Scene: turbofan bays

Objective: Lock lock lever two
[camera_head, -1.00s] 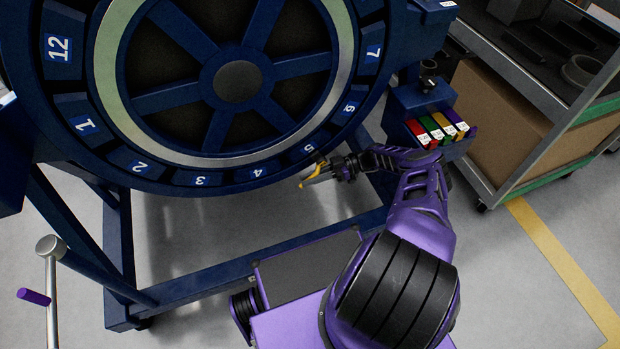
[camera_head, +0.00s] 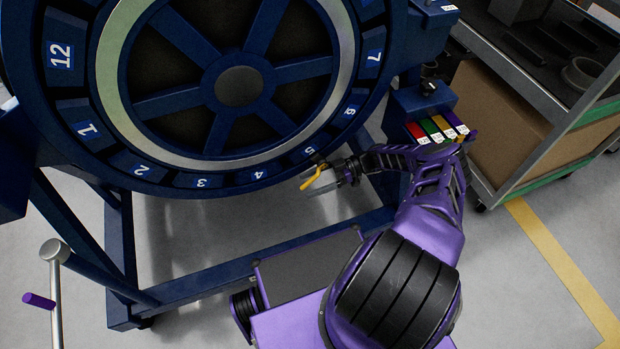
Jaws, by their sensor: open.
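A small yellow lever (camera_head: 314,178) hangs at the lower edge of the blue ring, just below the number 5 mark. It angles down and to the left. No mark on it is readable, so I cannot tell from the picture whether it is lock lever two. My gripper (camera_head: 322,179) is at the lever's right side, with its fingers pointing left. The fingers are open. A grey finger shows just below and right of the lever, apart from it in the picture. The depth between the finger and the lever is hard to judge.
The big blue numbered ring (camera_head: 205,181) stands on a blue frame (camera_head: 215,273). Red, green, yellow and purple tabs (camera_head: 436,128) sit on a blue block at right. A grey cart (camera_head: 530,88) stands farther right. A purple-handled crank (camera_head: 52,290) is at lower left.

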